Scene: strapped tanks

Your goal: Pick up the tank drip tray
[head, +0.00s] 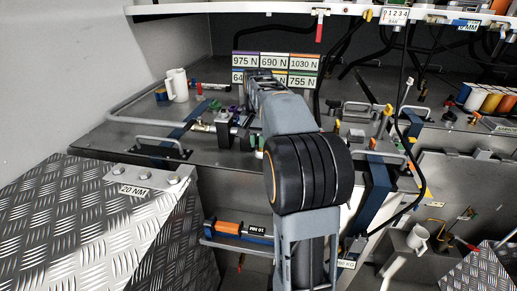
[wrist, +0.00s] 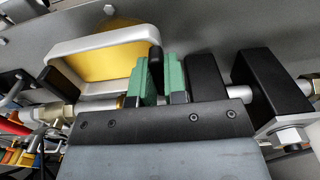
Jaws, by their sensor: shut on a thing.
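In the wrist view, a shallow tray with a pale metal rim and a yellow inside (wrist: 112,66), which I take to be the tank drip tray, lies tilted at the upper left. My gripper (wrist: 160,72) is at its right end. Its green pads are shut on a narrow black-tipped part (wrist: 155,56) at that end, which looks like the tray's handle; the pads hide most of it. In the head view my arm hides the jaws, and I cannot pick out the tray there.
Black clamp blocks on a metal rod (wrist: 255,84) stand close at the right of my jaws. A brass and steel fitting (wrist: 95,103) is at the left. In the head view, a white mug (head: 178,86), bar handles (head: 155,142) and force labels (head: 275,60) crowd the bench.

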